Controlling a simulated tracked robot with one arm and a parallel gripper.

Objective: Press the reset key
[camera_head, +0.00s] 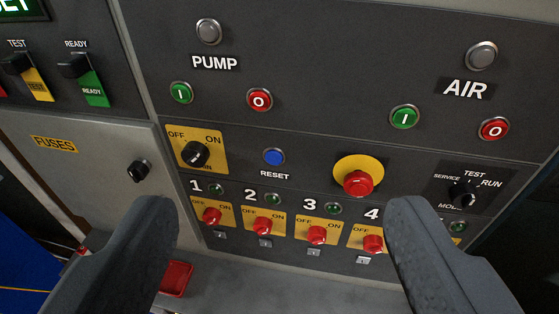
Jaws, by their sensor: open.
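The reset key is a round blue button (274,157) in a metal ring, with the word RESET under it. It sits near the middle of the dark panel (330,112), between the black OFF/ON rotary switch and the red emergency button. My gripper (280,222) is open and empty. Its two dark fingers stand wide apart in the lower part of the view, left and right of the row of red switches. The blue button shows above and between the fingertips, and nothing hides it. The gap between fingers and panel is hard to judge.
The red mushroom button (358,182) on a yellow disc is right of the blue button. The rotary switch (195,154) is left of it. Several red switches (263,226) line the panel below. Green and red PUMP buttons (181,93) are above. A red object (175,278) lies lower left.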

